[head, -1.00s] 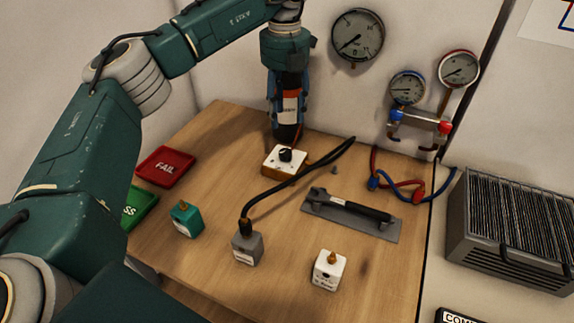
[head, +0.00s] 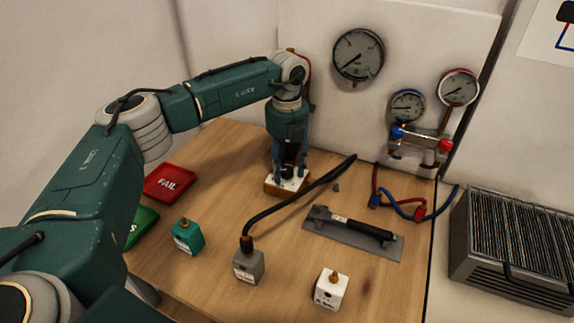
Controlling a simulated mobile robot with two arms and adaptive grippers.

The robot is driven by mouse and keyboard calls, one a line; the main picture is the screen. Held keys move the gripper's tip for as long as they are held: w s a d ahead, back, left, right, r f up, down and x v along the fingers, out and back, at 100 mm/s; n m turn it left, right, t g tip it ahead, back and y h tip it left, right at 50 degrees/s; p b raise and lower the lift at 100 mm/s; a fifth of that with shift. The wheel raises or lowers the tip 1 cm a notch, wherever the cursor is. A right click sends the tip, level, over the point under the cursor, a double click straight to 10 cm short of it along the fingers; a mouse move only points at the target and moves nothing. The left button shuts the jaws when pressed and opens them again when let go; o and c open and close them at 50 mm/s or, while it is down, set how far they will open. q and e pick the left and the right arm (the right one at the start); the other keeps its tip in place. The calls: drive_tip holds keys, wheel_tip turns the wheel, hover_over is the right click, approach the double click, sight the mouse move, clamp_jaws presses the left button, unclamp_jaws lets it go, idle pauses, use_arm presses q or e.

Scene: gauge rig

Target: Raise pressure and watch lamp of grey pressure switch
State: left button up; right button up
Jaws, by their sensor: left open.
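The grey pressure switch (head: 249,268) stands on the wooden bench at the front, with a black hose (head: 300,196) on its brass top fitting. A white box with a wooden base (head: 272,186) sits further back and carries a black knob. My left gripper (head: 289,173) points down over this box, its open fingers either side of the knob. I cannot tell whether they touch it. A hand pump with a black handle (head: 362,228) lies on a grey plate to the right. A large dial gauge (head: 358,55) hangs on the back panel. My right gripper is not in view.
A teal switch (head: 187,237) and a white switch (head: 330,290) flank the grey one. A red FAIL tray (head: 168,183) and a green tray (head: 142,227) lie at left. A manifold with two gauges (head: 420,138) and red and blue hoses is at right, near a finned unit (head: 515,245).

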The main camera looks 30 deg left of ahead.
use_arm(q)
drive_tip(key=c, duration=1.2)
drive_tip(key=shift+o, duration=0.2)
